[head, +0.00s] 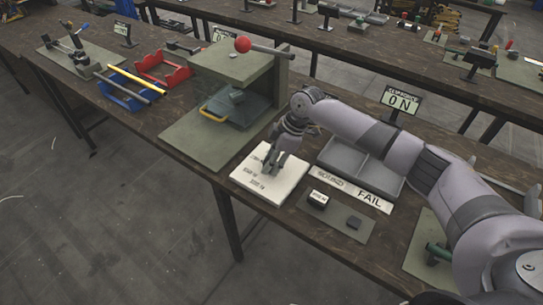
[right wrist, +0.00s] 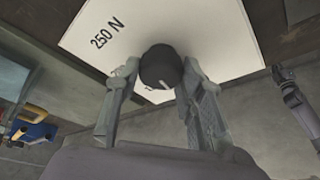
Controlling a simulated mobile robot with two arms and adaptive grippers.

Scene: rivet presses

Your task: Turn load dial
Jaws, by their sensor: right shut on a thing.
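The load dial is a dark round knob (right wrist: 161,68) with a white pointer mark, on a white panel (right wrist: 215,35) printed with force values; "250 N" is readable in the right wrist view. In the head view the white panel (head: 290,193) lies near the table's front edge. My right gripper (head: 272,168) reaches down onto the middle of it and hides the knob there. In the right wrist view the fingers (right wrist: 160,88) are shut on the knob, one on each side.
A press with a red ball handle (head: 243,45) stands left of the panel. A grey two-part tray (head: 371,171), a "FAIL" strip (head: 352,190) and a sign reading "0 N" (head: 401,101) are to the right. Red (head: 163,70) and blue (head: 125,92) racks stand further left.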

